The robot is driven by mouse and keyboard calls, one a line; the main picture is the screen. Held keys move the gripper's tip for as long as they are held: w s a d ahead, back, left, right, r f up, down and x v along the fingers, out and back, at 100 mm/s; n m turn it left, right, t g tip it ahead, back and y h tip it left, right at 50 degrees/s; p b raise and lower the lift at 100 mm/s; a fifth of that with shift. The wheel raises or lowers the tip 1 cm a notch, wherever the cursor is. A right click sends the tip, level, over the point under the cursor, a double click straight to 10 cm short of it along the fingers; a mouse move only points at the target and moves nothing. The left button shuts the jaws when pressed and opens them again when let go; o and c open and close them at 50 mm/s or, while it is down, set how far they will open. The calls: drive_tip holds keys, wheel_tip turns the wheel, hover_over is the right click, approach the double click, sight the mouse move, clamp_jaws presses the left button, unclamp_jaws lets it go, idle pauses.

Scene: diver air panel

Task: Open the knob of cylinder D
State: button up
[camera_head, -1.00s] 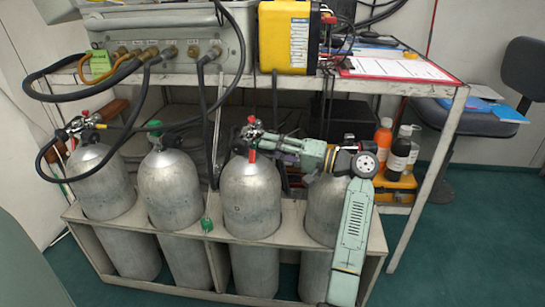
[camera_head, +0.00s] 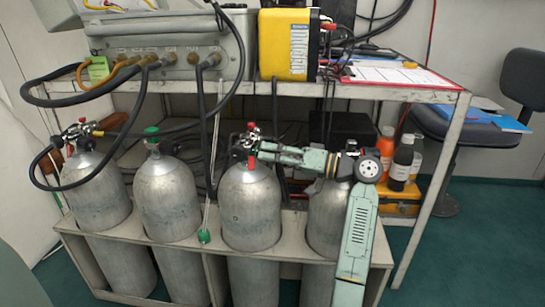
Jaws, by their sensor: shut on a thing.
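Several grey cylinders stand in a row in a rack, and I cannot read letters that mark cylinder D. My mint-green arm reaches up from the lower right and bends left. My gripper (camera_head: 262,150) is at the right side of the chrome valve (camera_head: 247,142) of the third cylinder from the left (camera_head: 249,205). It is shut on what appears to be this valve's knob, mostly hidden by the jaws. Red parts show above and below the valve. The rightmost cylinder (camera_head: 326,215) is partly covered by my arm.
The cylinder rack (camera_head: 225,247) has a raised front edge. A metal bench (camera_head: 425,95) overhangs it, carrying a grey panel box (camera_head: 170,62) and a yellow case (camera_head: 285,45). Black hoses (camera_head: 35,97) loop over the left cylinders. Bottles (camera_head: 402,160) stand at the right.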

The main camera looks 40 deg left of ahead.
drive_tip(key=o, duration=1.2)
drive_tip(key=shift+c, duration=0.2)
wheel_tip(320, 180, up, 10)
